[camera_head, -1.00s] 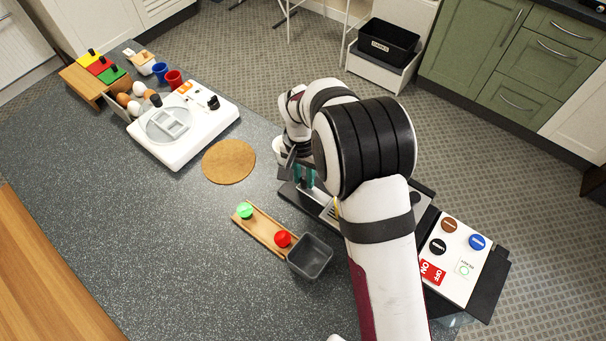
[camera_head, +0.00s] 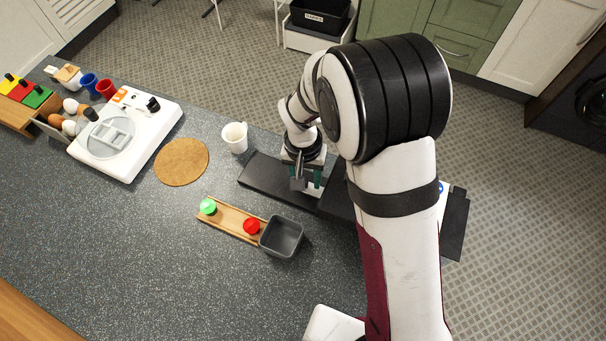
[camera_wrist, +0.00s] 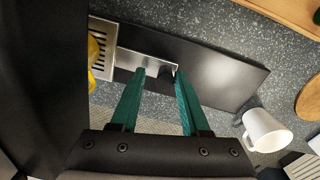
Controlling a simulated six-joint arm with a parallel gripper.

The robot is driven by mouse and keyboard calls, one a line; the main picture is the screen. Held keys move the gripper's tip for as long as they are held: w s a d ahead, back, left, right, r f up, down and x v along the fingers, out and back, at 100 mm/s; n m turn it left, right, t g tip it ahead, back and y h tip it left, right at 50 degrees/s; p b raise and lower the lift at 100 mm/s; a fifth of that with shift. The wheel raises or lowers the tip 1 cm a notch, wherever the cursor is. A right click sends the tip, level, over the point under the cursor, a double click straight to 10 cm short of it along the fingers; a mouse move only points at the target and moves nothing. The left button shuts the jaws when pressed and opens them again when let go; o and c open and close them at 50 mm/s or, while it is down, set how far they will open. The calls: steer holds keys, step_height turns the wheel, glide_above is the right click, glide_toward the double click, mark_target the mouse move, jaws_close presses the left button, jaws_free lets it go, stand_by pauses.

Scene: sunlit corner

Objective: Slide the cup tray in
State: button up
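The cup tray is a silver tray with a slotted grate (camera_wrist: 103,47) and a plain metal front, shown in the wrist view on a long black base (camera_wrist: 215,72). In the head view only a small light part of the tray (camera_head: 313,190) shows below my gripper, and my arm hides the rest. My gripper (camera_wrist: 160,76) is open, with its two green fingers apart at the tray's front end. A small dark part of the tray lies between or just beyond the fingertips. I cannot tell whether they touch it. The gripper also shows in the head view (camera_head: 307,178).
A white cup (camera_head: 235,138) stands behind the base's left end. A wooden holder (camera_head: 232,220) with green and red pods and a grey bin (camera_head: 282,237) stand in front. My arm hides most of the machine.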

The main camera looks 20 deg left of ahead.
steer(key=shift+o, duration=0.3)
steer(key=shift+a, duration=0.1)
steer(key=shift+r, duration=0.45)
step_height(320, 180, up, 15)
steer(key=shift+a, duration=0.35)
